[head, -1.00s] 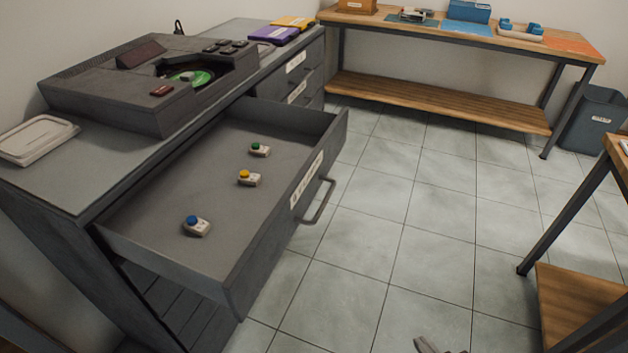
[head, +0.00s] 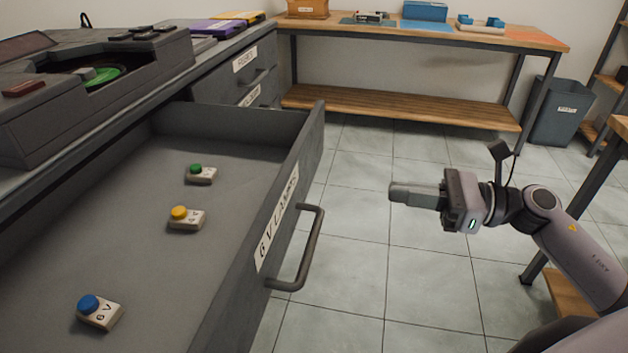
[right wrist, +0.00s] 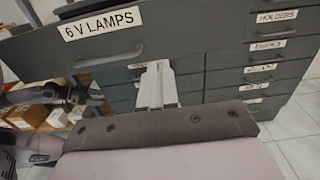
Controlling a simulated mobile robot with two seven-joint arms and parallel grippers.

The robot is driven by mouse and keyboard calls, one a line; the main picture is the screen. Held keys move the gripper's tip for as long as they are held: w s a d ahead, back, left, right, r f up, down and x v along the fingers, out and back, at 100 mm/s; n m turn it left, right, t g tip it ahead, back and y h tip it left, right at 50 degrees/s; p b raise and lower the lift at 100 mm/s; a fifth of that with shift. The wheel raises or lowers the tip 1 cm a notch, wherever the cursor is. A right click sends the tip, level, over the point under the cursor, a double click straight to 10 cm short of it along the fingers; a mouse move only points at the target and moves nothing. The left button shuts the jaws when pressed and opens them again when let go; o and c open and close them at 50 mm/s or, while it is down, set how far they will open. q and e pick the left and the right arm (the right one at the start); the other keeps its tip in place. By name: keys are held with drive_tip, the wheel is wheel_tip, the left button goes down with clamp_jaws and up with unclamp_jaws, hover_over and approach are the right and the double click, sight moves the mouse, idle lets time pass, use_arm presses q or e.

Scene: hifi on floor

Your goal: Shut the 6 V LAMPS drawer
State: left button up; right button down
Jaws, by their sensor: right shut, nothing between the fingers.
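The 6 V LAMPS drawer (head: 235,118) is pulled far out of the grey cabinet in the head view. Its label (head: 277,222) and bar handle (head: 304,262) are on its front panel, facing right. Three small lamp blocks lie inside: green (head: 201,175), yellow (head: 187,218) and blue (head: 100,311). My right gripper (head: 394,194) is shut and empty, to the right of the drawer front and apart from it, its fingers toward it. In the right wrist view the fingers (right wrist: 158,72) point at the drawer front (right wrist: 185,38), right of the label.
A grey player (head: 100,85) stands on the cabinet top. Other closed drawers (head: 245,82) are beyond the open one. A wooden workbench (head: 430,30) and a grey bin (head: 560,110) stand at the back. The tiled floor (head: 360,240) between drawer and gripper is clear.

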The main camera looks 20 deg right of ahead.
drive_tip(key=p, duration=0.3)
approach(303, 179)
drive_tip(key=x, duration=0.5)
drive_tip(key=shift+w+r, duration=0.1)
drive_tip(key=shift+w, duration=0.1)
drive_tip(key=shift+w+a, duration=0.35)
drive_tip(key=shift+a, duration=0.25)
use_arm(q)
wheel_tip(303, 179, up, 3)
drive_tip(key=shift+s+f, duration=0.15)
drive_tip(key=shift+f, duration=0.05)
use_arm(e)
drive_tip(key=shift+w+a, duration=0.1)
drive_tip(key=shift+a, duration=0.1)
